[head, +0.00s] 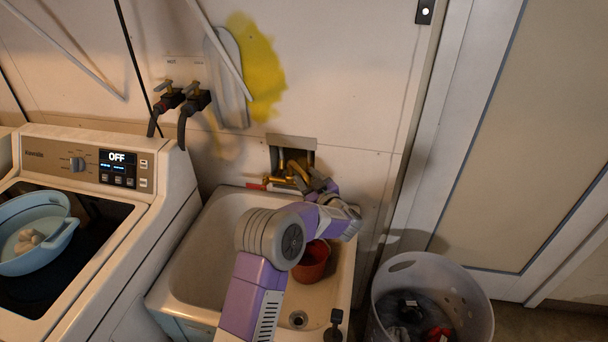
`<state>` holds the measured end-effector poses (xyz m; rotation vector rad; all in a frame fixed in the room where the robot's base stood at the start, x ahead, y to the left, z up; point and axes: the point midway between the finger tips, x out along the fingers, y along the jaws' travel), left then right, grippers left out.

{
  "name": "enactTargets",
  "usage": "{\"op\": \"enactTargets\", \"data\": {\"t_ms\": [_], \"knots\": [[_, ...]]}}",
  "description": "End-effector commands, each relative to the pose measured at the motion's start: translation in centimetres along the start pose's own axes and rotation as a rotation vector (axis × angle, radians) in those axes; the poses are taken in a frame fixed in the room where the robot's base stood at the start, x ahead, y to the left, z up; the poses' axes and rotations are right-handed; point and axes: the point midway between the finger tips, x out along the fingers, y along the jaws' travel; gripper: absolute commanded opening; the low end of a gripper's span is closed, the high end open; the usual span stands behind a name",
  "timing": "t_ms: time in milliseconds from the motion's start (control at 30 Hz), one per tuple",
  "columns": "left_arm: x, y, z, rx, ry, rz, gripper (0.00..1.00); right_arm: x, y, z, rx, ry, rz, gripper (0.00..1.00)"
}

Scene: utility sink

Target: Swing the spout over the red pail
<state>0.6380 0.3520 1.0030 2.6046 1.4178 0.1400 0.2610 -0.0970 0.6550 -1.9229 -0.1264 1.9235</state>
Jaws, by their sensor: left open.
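The utility sink (186,262) stands below a wall recess with brass-coloured tap fittings. The brass spout (297,172) shows only in part at the sink's back, with my left gripper right in front of it. The red pail (314,264) sits inside the sink on the right, partly hidden by my left arm. My left gripper (308,178) is open, its grey fingers at the brass fittings. I cannot tell whether they touch the spout, and the spout's outlet is not clear to see. My right gripper is not in view.
A washer (165,200) with a blue basin (40,255) stands at left. Hose taps (182,97) are on the wall above. A white laundry basket (465,290) stands right of the sink. The drain (298,319) and a small dark object (334,326) are near the sink's front.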

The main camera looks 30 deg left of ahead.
Motion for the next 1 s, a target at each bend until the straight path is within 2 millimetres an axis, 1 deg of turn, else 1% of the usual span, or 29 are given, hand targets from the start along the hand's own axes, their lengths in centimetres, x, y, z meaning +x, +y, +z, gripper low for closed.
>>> {"op": "enactTargets", "data": {"t_ms": [33,200,333,467,867,933,1000], "knots": [[-1.0,0.1,-0.2,0.0,-0.001,0.004,0.47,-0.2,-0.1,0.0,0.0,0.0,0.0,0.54],[-3.8,0.1,-0.2,-0.001,-0.001,0.003,0.47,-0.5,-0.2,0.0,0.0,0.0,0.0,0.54],[-5.0,0.1,-0.1,-0.002,-0.001,0.001,0.47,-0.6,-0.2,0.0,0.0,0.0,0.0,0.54],[-5.4,0.1,-0.1,-0.003,0.001,0.0,0.47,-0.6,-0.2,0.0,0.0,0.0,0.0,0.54],[-5.3,0.1,-0.1,-0.003,0.001,0.0,0.47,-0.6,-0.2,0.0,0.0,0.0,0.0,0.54],[-5.3,0.1,-0.3,-0.003,0.001,0.0,0.47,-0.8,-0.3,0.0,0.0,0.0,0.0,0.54],[-5.3,0.2,-0.9,-0.003,0.001,0.0,0.47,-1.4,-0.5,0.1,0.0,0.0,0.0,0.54]]}}
